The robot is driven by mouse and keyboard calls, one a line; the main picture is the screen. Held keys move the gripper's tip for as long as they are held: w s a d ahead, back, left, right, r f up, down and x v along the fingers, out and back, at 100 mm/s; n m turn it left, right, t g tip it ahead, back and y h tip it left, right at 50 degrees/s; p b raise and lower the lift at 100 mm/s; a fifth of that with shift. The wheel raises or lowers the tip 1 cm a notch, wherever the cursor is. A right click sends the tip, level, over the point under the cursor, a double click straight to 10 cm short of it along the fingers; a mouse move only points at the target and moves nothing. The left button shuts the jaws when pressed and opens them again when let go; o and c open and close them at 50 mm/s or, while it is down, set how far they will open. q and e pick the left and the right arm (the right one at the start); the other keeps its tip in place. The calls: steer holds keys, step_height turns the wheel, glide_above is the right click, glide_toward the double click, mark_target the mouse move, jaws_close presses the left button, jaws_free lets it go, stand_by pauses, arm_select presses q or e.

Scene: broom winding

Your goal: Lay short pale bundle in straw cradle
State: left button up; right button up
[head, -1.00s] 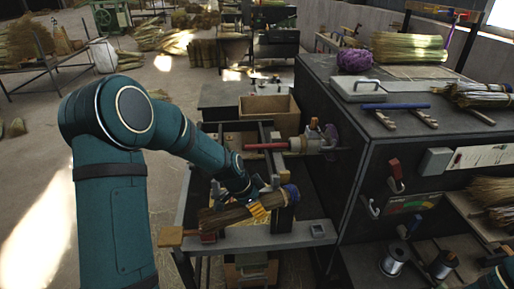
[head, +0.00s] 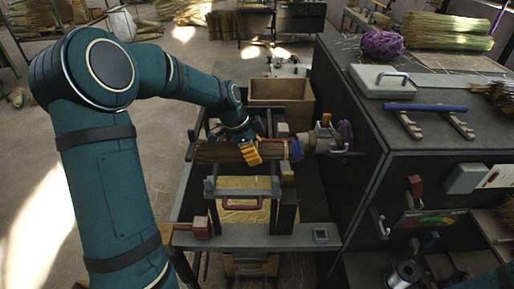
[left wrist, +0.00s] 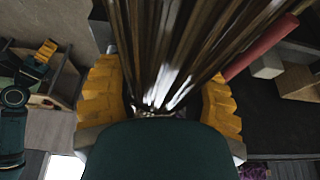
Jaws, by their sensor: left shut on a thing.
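My left gripper (head: 248,152) is shut around a brown straw bundle (head: 215,152), held roughly level above the bench. The bundle has a blue-purple band (head: 296,150) near its right end, close to the winder's spindle head (head: 325,138); I cannot tell if they touch. In the left wrist view dark straws (left wrist: 165,45) run between the yellow fingers (left wrist: 165,105). The bundle looks brown rather than pale. Which fixture is the straw cradle is unclear. My right gripper seems to show small at the left of the left wrist view (left wrist: 45,50); its jaws are unclear.
A dark cabinet (head: 350,85) stands at the right, with a purple twine ball (head: 377,42), a grey case (head: 383,80) and a long pale bundle (head: 445,30) on top. A wooden box (head: 282,95) stands behind the bench. A grey ledge (head: 255,238) runs along the front.

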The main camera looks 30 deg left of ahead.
arm_select(q)
step_height(320, 180, down, 9)
steer(key=b, duration=0.6)
steer(key=shift+r, duration=0.1)
stand_by(0.4)
steer(key=o, duration=1.2)
steer(key=shift+o, duration=0.2)
steer(key=v, duration=1.2)
steer(key=shift+d, duration=0.1)
